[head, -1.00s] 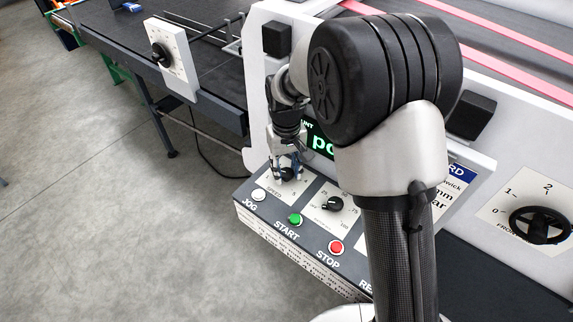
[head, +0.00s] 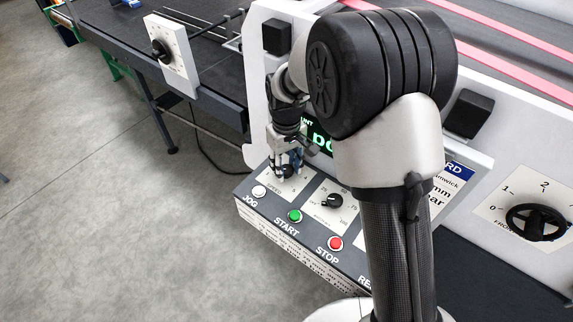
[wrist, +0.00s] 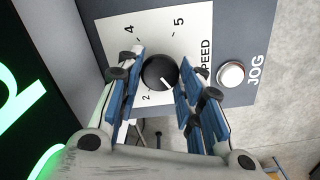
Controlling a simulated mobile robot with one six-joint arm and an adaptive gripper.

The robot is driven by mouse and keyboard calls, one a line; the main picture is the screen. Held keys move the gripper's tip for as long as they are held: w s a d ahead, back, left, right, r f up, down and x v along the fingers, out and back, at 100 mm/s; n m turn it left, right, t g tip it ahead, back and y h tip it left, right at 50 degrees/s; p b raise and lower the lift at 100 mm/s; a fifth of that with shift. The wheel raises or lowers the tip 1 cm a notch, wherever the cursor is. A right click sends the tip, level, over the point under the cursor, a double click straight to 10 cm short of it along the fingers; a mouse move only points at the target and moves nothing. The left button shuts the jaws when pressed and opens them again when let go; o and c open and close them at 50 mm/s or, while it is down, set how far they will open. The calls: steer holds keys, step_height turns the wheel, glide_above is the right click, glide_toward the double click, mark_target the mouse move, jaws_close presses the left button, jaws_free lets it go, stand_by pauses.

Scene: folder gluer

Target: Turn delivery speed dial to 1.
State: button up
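A black round speed dial (wrist: 160,72) with a white pointer line sits on a white scale plate (wrist: 150,28) in the wrist view. The numbers 2, 4 and 5 and part of the word SPEED show; the 1 is not visible. The pointer line points to the lower right in this view. My gripper (wrist: 160,62) is over the dial with its blue finger pads on either side of it. The pads look apart, with the dial between them; contact is not clear.
Beside the dial are the white JOG button (head: 259,192), green START button (head: 295,216), red STOP button (head: 335,243) and another black dial (head: 332,200). A separate dial plate (head: 172,55) stands at the conveyor's side. A black handwheel (head: 537,222) is at right.

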mark_target(287, 170)
steer(key=o, duration=0.4)
step_height(287, 170, up, 12)
stand_by(0.7)
stand_by(0.4)
